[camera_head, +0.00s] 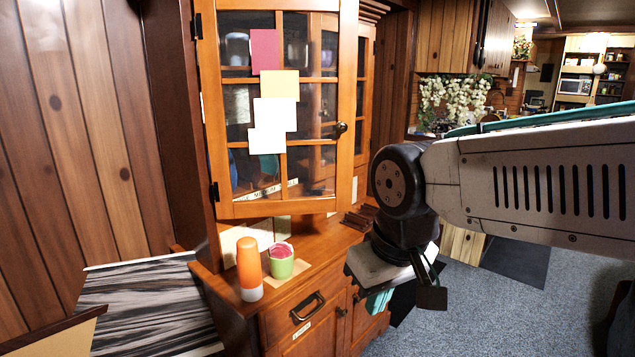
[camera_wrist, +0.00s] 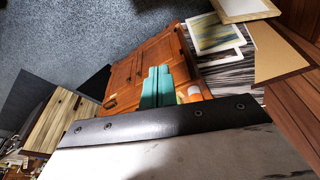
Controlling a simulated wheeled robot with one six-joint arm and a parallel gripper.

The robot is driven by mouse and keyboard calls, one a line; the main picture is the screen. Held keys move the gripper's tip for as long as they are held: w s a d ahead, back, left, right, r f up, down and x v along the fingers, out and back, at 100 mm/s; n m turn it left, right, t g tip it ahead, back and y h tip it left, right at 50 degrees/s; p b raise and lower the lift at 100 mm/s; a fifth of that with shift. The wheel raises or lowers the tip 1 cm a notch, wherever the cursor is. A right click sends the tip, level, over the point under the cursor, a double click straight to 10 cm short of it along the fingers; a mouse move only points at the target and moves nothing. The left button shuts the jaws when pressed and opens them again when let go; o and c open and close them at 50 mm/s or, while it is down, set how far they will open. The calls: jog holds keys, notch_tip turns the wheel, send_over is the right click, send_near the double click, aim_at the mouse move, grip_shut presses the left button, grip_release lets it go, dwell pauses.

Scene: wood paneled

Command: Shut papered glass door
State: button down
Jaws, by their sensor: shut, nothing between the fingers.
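The papered glass door (camera_head: 348,85) is on the upper part of the wooden cabinet in the head view. It has hinges on its left, a dark knob (camera_head: 341,127) on its right edge, and red, tan and white papers on the panes. It appears to stand ajar, swung out from the cabinet front. My gripper (camera_head: 378,300) is to the right of and below the door, in front of the drawers, apart from the knob. Its teal fingers (camera_wrist: 157,85) are together and empty in the wrist view. The door is not clearly visible in the wrist view.
An orange bottle (camera_head: 249,268) and a green cup (camera_head: 281,261) stand on the cabinet ledge below the door. A drawer with a handle (camera_head: 308,308) is below them. A striped dark surface (camera_head: 150,300) lies at left. Carpet (camera_head: 435,330) is open at right.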

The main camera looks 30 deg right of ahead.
jog(key=w+d+f+m+t+h, duration=0.1)
jog(key=w+d+t, duration=0.2)
jog(key=w, duration=0.6)
jog(key=w+d+f+m+t, duration=0.1)
jog(key=w+d+t, duration=0.2)
jog(key=w, duration=0.6)
jog(key=m+t+h, duration=0.1)
jog(key=t+h, duration=0.4)
jog(key=t, duration=0.3)
send_near(343, 180)
jog(key=x, duration=0.7)
jog(key=shift+s, duration=0.1)
